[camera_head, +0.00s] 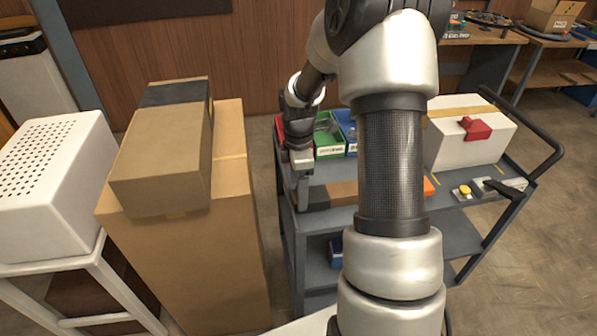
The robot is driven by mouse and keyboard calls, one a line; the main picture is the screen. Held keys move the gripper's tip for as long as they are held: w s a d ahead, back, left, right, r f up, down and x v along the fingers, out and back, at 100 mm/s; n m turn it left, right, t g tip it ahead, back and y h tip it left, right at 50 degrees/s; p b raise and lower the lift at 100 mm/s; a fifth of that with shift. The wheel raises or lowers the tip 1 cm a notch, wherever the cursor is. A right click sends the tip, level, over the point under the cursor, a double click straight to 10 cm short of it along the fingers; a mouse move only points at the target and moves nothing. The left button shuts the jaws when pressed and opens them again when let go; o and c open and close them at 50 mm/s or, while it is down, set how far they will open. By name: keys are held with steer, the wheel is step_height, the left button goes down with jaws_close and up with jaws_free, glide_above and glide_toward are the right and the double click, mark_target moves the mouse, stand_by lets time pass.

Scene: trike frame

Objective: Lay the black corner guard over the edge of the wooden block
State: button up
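A brown block (343,194), which looks like the wooden block, lies on the top shelf of the grey cart. My arm hides its right part. A dark piece (318,196) sits at the block's left end, close beside my gripper. It may be the black corner guard, but I cannot tell whether it lies over the block's edge or only beside it. My gripper (302,198) points down at the left end of the cart's top. Its fingertips are small and partly merge with the dark piece, so I cannot see whether they are open or hold anything.
The grey cart (462,222) carries a green bin (328,143), a blue bin (349,130) and a white box with a red item (474,130) behind the block. A yellow-topped part (464,190) lies right. Tall cardboard boxes (195,260) stand close left of the cart.

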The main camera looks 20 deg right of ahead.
step_height(320, 180, up, 17)
steer(key=p, duration=0.2)
stand_by(0.5)
